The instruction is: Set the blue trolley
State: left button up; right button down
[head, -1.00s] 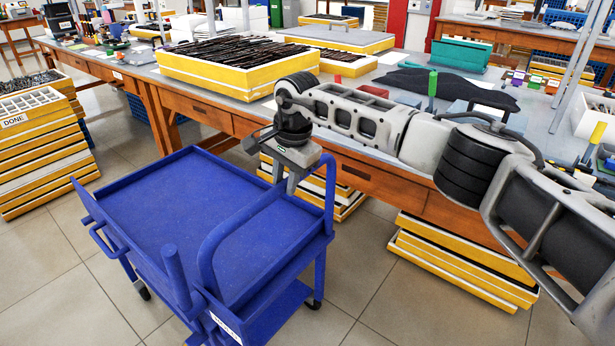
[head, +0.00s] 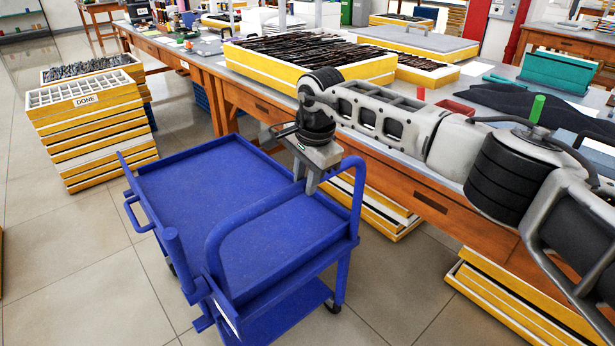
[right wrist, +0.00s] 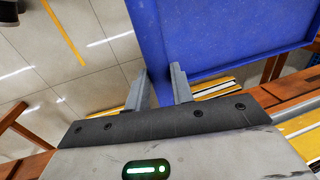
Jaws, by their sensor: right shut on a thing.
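The blue trolley (head: 205,190) stands on the floor in the head view, with a flat, empty top tray, raised rim and tubular handles. A lower shelf shows at its near right. My right gripper (head: 309,180) reaches down to the trolley's table-side edge and is shut on it. In the right wrist view the fingers (right wrist: 160,88) stand at the blue rim of the trolley (right wrist: 215,35). The exact grip point is partly hidden. My left gripper is not in view.
A wooden workbench (head: 400,175) with yellow trays runs close along the trolley's far right side. Stacked yellow trays (head: 475,300) lie under it. A tall stack marked DONE (head: 95,125) stands to the left. Tiled floor (head: 75,270) is clear at the front left.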

jog(key=c, duration=1.2)
grip_release()
jog(key=shift+c, duration=0.2)
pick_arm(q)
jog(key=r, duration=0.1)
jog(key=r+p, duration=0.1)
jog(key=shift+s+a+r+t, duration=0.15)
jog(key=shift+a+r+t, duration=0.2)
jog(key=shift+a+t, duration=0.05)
pick_arm(e)
notch_tip(320, 180, up, 16)
jog(key=s+d, duration=0.2)
jog(key=shift+s, duration=0.25)
jog(key=shift+f, duration=0.1)
